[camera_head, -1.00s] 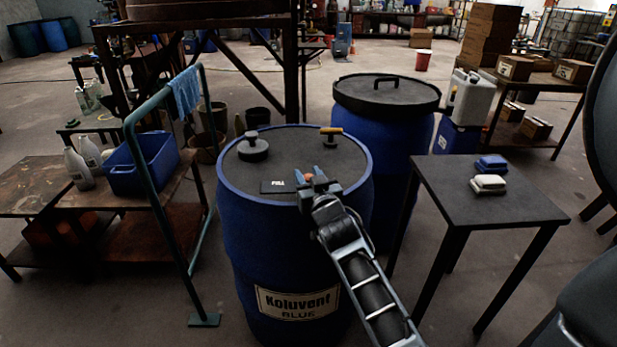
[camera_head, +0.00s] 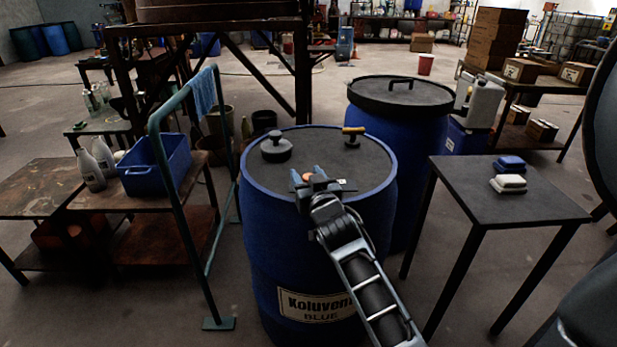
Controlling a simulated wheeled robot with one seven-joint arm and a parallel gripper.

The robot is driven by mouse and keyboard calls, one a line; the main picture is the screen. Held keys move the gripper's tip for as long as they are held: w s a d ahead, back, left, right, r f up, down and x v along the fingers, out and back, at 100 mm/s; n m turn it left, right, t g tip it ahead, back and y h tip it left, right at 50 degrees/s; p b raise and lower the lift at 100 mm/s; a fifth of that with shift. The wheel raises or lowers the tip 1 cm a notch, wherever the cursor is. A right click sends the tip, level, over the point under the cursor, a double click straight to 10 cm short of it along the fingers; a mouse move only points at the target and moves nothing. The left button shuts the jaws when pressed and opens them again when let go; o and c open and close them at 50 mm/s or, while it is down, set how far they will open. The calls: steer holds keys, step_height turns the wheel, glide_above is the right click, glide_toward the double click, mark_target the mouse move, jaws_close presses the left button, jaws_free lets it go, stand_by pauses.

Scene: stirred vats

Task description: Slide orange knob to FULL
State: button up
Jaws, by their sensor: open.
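The blue drum (camera_head: 318,240) labelled "Koluvent BLUE" stands in the middle, with a dark grey lid. The small orange knob (camera_head: 306,177) shows on the front part of the lid, between or just behind my gripper's blue fingertips. My gripper (camera_head: 308,173) is open and reaches over the drum's front rim. I cannot tell whether a finger touches the knob. The FULL mark is hidden behind my gripper. The right end of the dark slider plate (camera_head: 347,185), with a small white mark, shows right of the gripper.
A teal rail (camera_head: 175,220) stands left of the drum. A dark table (camera_head: 470,190) is at right, and another blue drum (camera_head: 402,120) is behind.

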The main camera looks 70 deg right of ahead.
steer(key=shift+o, duration=1.2)
steer(key=shift+b+v, duration=0.5)
steer(key=shift+v, duration=3.4)
